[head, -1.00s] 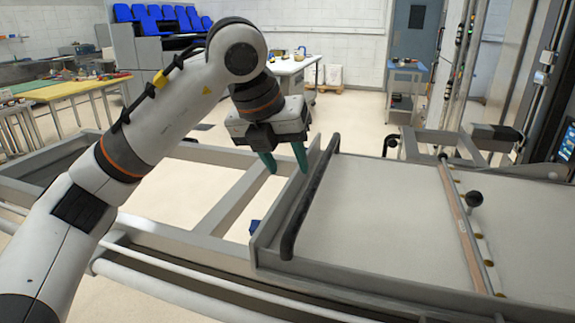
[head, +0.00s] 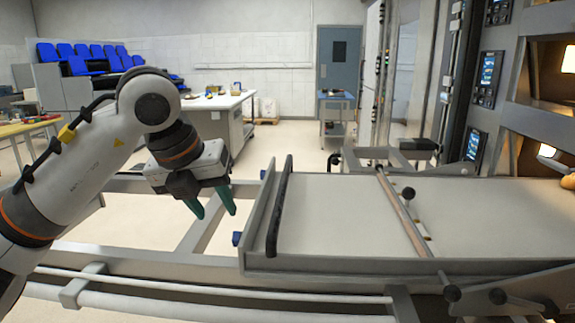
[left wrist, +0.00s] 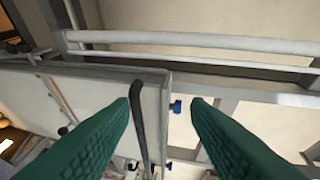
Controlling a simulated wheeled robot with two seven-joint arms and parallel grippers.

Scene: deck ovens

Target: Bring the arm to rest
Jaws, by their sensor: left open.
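My left gripper (head: 212,208) has two green fingers, spread apart with nothing between them. In the head view it hangs over the open grey frame, to the left of the loader tray's black handle bar (head: 279,205). In the left wrist view the green fingers (left wrist: 160,103) are apart, with the tray's edge and the black handle bar (left wrist: 138,120) below and between them. My left arm comes in from the left, bent at the elbow. My right gripper is not in view.
The flat loader tray (head: 335,215) fills the right middle, with a cross bar and black knobs. Deck ovens (head: 540,125) stand at the right. Light floor shows through the frame.

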